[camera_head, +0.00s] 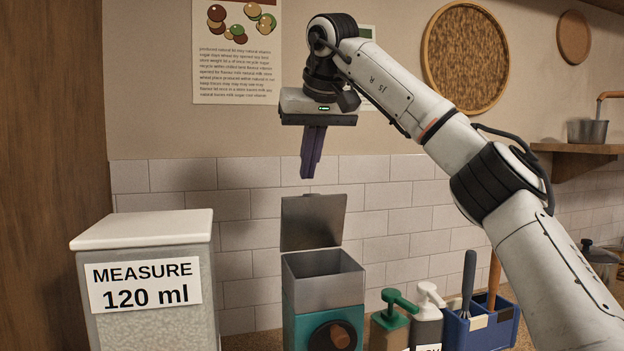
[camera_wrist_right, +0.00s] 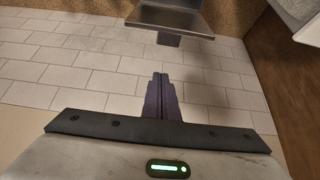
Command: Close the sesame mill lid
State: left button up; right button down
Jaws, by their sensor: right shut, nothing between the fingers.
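The sesame mill (camera_head: 324,290) has a grey open-topped hopper over a teal body with a dark round knob on its front. Its grey lid (camera_head: 313,222) stands upright, hinged open at the back. My right gripper (camera_head: 307,176) points down above the lid, its purple fingers together and empty, apart from the lid. In the right wrist view the shut fingers (camera_wrist_right: 162,76) show below the lid's edge (camera_wrist_right: 170,20), with tiled wall behind. My left gripper is not in either view.
A white-topped container labelled "MEASURE 120 ml" (camera_head: 150,285) stands left of the mill. Green and white pump bottles (camera_head: 428,315) and a blue caddy with utensils (camera_head: 483,325) stand to the right. A tiled wall (camera_head: 390,200) is close behind.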

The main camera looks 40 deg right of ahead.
aim_at(312, 220)
jog(key=shift+s+a+f, duration=0.35)
jog(key=shift+s+f, duration=0.25)
jog(key=shift+f, duration=0.05)
jog(key=shift+s+a+f, duration=0.3)
jog(key=shift+s+f, duration=0.3)
